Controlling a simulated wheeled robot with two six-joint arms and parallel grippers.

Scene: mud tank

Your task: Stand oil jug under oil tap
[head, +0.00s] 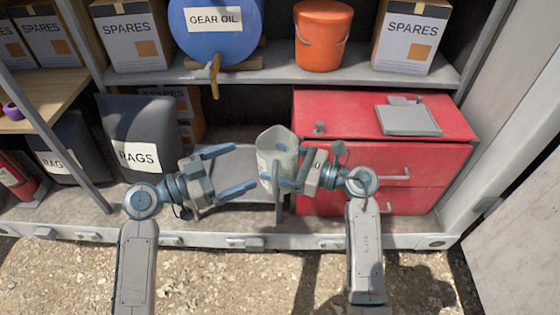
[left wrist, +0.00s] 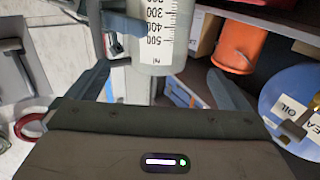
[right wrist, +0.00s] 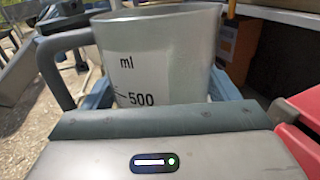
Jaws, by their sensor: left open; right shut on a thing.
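The translucent jug (head: 278,148) is in the middle of the head view, held in the air in front of the cabinet. My right gripper (head: 279,170) is shut on it from the right. Its scale marks show in the right wrist view (right wrist: 160,60) and the left wrist view (left wrist: 158,40). My left gripper (head: 236,170) is open, its fingers pointing at the jug from the left with a gap between. The yellow oil tap (head: 214,72) hangs from the front of the blue gear oil barrel (head: 216,35), above and left of the jug.
A grey surface (head: 232,160) lies behind the grippers, below the tap, partly hidden. A red drawer cabinet (head: 340,112) stands close on the right. A dark rags bag (head: 140,125) stands on the left. An orange bucket (head: 323,35) is on the upper shelf (head: 280,76).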

